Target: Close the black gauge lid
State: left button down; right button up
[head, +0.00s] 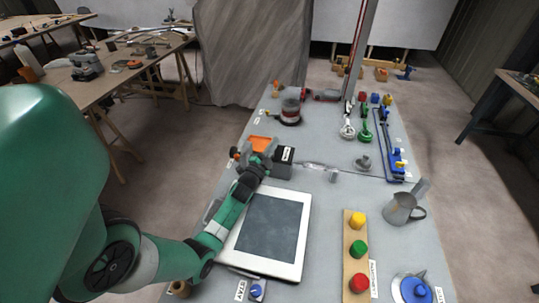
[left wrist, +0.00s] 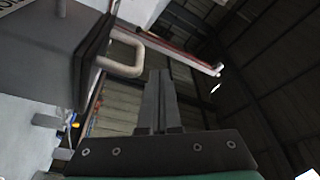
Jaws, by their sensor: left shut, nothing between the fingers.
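A dark box with a white label (head: 283,166) stands on the grey bench behind the white-framed panel; it looks like the black gauge. My left gripper (head: 264,156) is at the left side of this box in the head view, partly covering it. In the left wrist view the box's grey face (left wrist: 40,45) fills the left, with a dark slab edge (left wrist: 92,60) and a beige loop handle (left wrist: 125,52). The left fingers (left wrist: 158,102) are shut and empty, just right of the handle. I cannot tell whether they touch it, nor the lid's angle. My right gripper is not in view.
The white-framed panel (head: 301,240) lies under my left forearm. A wooden strip (head: 348,270) with yellow, green and red knobs, a grey jug (head: 401,210) and a blue-lidded pot (head: 412,289) stand at the right. An orange item (head: 259,142) is behind the gripper.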

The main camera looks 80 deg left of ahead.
pick_arm(q)
jog(key=s+d+b, duration=0.3)
jog(key=d+b, duration=0.1)
jog(key=d, duration=0.5)
jog(key=shift+f, duration=0.3)
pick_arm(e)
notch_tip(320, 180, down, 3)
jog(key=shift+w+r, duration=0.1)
